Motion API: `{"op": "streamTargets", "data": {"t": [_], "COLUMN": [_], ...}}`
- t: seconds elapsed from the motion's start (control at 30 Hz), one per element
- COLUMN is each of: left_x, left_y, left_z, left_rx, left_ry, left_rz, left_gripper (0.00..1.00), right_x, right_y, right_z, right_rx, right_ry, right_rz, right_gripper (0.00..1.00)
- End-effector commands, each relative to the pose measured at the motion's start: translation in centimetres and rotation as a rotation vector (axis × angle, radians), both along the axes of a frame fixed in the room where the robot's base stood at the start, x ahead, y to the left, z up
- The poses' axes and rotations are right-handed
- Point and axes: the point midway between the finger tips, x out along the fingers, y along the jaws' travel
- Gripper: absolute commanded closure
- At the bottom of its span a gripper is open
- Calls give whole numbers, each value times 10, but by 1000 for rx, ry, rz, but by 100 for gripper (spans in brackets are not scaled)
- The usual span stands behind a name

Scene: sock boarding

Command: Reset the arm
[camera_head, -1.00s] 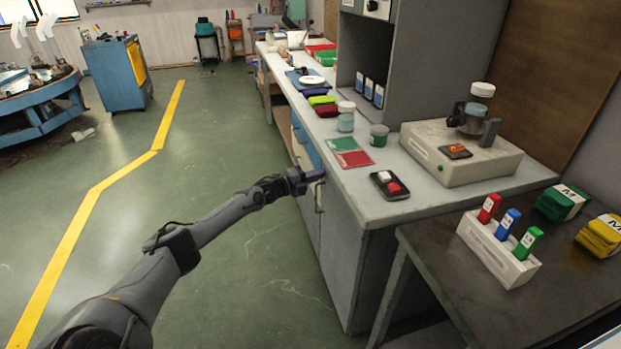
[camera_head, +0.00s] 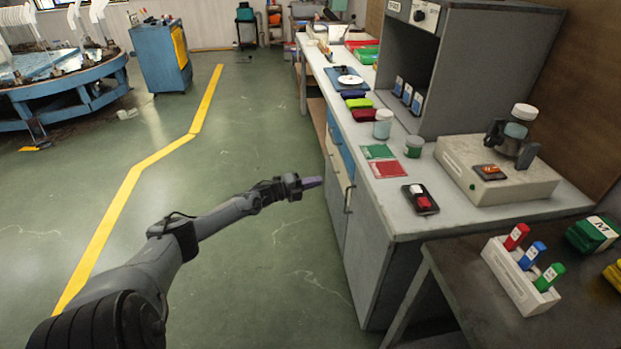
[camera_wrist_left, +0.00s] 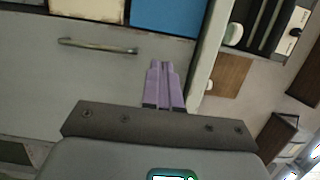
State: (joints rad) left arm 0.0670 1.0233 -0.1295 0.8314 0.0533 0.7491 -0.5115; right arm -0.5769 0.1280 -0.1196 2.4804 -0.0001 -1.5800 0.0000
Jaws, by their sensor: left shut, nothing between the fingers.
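My left gripper (camera_head: 311,182) reaches out over the green floor, in front of the grey workbench cabinet, with its fingertips a short way left of the cabinet front. In the left wrist view its purple fingers (camera_wrist_left: 164,86) are together with nothing between them. The cabinet door (camera_wrist_left: 50,60) with a metal handle (camera_wrist_left: 97,46) lies beyond the fingers there. My right gripper does not show in either view.
The workbench (camera_head: 385,205) stands just right of the gripper, with jars, colored cards and a grey machine (camera_head: 490,170) on top. A dark table (camera_head: 465,280) with a white rack (camera_head: 520,280) is at front right. The floor (camera_head: 240,140) to the left is open.

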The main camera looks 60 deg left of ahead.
Motion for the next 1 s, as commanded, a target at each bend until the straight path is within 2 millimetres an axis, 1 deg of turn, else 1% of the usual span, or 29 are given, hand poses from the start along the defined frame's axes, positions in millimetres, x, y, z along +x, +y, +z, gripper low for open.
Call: {"op": "streamTargets", "data": {"t": [0.03, 0.17, 0.27, 0.33, 0.37, 0.43, 0.47, 0.5, 0.57, 0.6, 0.67, 0.7, 0.77, 0.8, 0.87, 0.9, 0.97, 1.0], "left_x": [-5, -11, -18, -26, -31, -45, -49, -54, -61, -65, -71, -74, -80, -83, -88, -91, -96, -100], "left_y": [1, 3, 3, -3, -7, -23, -36, -57, -95, -123, -168, -199, -245, -275, -320, -349, -390, -415], "left_z": [1, 0, -1, -9, -17, -38, -46, -56, -67, -73, -80, -83, -84, -82, -75, -66, -50, -37], "left_rx": [-1, -1, -2, -19, -32, -72, -95, -129, -187, -230, -298, -348, -427, -483, -569, -630, -722, -780], "left_ry": [2, 2, 16, 40, 54, 89, 99, 109, 119, 122, 137, 151, 179, 202, 244, 276, 328, 366], "left_rz": [1, -1, -1, -1, -1, -3, -11, -29, -64, -87, -105, -107, -99, -85, -55, -30, 16, 52], "left_gripper": [100, 100, 100, 100, 100, 100, 100, 100, 100, 100, 100, 100, 100, 100, 100, 100, 100, 100], "right_x": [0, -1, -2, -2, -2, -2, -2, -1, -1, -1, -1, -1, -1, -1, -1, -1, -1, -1], "right_y": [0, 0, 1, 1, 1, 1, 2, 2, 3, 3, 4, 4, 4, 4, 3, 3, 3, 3], "right_z": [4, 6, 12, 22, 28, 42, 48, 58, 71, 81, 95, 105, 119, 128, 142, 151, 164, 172], "right_rx": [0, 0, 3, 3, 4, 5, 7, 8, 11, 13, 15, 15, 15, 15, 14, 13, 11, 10], "right_ry": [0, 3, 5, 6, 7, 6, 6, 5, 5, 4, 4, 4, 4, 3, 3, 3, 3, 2], "right_rz": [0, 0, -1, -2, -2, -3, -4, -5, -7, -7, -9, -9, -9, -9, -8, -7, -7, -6], "right_gripper": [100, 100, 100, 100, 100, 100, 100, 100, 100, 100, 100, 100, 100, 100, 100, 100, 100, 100]}}
